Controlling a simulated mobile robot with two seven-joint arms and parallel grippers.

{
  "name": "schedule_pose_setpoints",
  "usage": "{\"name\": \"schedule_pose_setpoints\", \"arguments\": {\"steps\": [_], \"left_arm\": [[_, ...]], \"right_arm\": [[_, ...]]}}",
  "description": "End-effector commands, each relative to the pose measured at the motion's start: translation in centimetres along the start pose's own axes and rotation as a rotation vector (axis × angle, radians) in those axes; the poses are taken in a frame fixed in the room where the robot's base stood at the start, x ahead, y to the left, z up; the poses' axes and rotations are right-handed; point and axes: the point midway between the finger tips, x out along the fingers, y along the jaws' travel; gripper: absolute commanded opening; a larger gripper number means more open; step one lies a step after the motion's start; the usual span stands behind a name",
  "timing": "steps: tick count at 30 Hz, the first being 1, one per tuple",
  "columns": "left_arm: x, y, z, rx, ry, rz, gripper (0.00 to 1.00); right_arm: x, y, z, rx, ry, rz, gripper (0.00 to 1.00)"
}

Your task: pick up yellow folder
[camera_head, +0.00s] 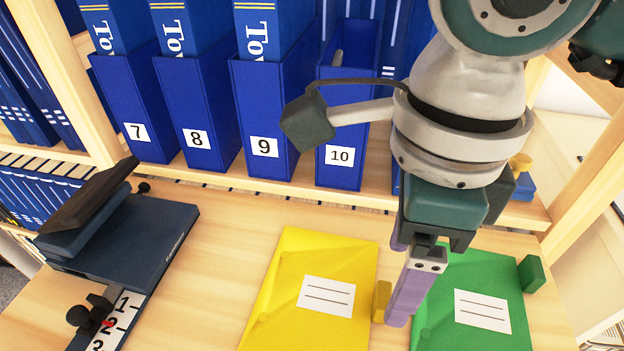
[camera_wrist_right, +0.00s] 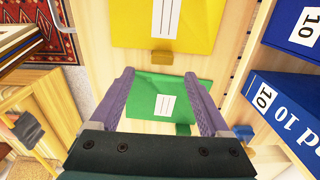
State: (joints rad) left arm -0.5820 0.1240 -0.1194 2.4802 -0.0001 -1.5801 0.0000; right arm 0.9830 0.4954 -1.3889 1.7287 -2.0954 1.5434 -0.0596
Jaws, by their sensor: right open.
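The yellow folder (camera_head: 290,270) with a white lined label lies flat on the wooden desk, in the lower middle of the head view. A small yellow block (camera_head: 381,301) is at its right edge. The folder also shows at the top of the right wrist view (camera_wrist_right: 199,28), beyond the fingertips. My right gripper (camera_head: 404,285) is open and empty, pointing down over the gap between the yellow and green folders. Its purple fingers also show in the wrist view (camera_wrist_right: 157,78), spread over the green folder. My left gripper is not in view.
A green folder (camera_head: 437,325) with a green block (camera_head: 531,273) lies right of the yellow one. A dark blue punch-like device (camera_head: 140,245) stands at left. Blue numbered file boxes (camera_head: 265,120) line the shelf behind. Bare desk (camera_head: 220,240) lies between the device and the yellow folder.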

Motion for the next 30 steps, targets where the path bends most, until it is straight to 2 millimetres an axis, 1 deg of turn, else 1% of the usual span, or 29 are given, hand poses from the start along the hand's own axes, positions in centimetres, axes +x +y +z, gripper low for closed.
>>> {"name": "schedule_pose_setpoints", "arguments": {"steps": [2,6,10,13,20,30], "left_arm": [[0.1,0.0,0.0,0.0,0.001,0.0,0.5],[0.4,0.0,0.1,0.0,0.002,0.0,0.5],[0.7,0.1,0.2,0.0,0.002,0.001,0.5],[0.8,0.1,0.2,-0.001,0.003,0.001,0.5],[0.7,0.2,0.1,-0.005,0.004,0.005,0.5],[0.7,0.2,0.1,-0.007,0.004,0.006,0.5]], "right_arm": [[0.7,0.0,0.1,-0.001,-0.001,0.001,0.8],[3.0,-0.2,0.4,0.0,0.001,0.003,0.8],[4.8,-0.2,0.5,0.0,-0.002,0.003,0.8],[5.4,-0.2,0.5,-0.002,-0.002,0.002,0.8],[5.4,-0.2,0.5,-0.002,-0.003,0.002,0.79],[5.4,-0.2,0.5,-0.002,-0.003,0.002,0.41]]}}
